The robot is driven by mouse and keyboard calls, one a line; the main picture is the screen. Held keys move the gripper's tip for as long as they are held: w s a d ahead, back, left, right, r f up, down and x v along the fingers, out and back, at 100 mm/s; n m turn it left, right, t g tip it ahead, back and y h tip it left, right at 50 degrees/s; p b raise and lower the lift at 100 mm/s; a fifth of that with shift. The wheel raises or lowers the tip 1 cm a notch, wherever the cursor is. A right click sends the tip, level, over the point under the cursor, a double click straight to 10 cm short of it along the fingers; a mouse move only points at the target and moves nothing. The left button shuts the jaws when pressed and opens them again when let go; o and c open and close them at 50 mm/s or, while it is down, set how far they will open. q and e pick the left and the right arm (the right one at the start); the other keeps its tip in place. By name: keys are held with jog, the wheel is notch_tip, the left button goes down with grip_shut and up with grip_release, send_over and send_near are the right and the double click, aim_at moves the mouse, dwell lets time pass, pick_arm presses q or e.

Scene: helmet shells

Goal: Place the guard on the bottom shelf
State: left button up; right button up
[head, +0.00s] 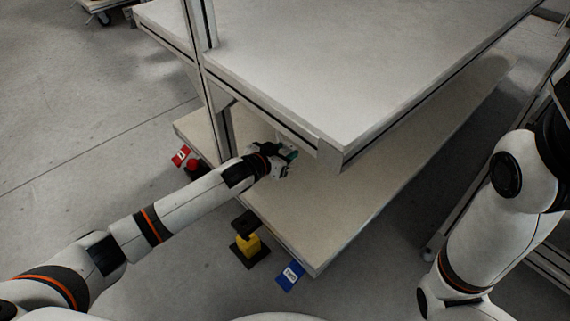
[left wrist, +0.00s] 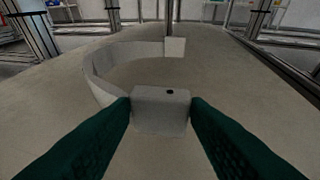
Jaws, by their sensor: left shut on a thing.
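The guard (left wrist: 95,72) is a pale grey curved band with a block at each end. In the left wrist view its near end block (left wrist: 160,110) sits between the green fingertips of my left gripper (left wrist: 160,116), which is shut on it. The curve extends away, low over the bottom shelf (left wrist: 225,75); I cannot tell whether it touches. In the head view my left gripper (head: 287,161) reaches in over the bottom shelf (head: 345,195), below the top shelf's edge. The guard is mostly hidden there. My right gripper is out of view; only my right arm shows.
The visible bottom shelf surface is clear.

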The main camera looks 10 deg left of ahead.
pick_arm(q)
jog(key=shift+f+b, duration=0.35)
jog(key=shift+f, duration=0.35)
notch_tip(320, 180, down, 3)
jog(key=shift+b, duration=1.2)
jog(key=shift+r, duration=0.15)
jog(key=o, duration=1.1)
jog(key=shift+c, duration=0.2)
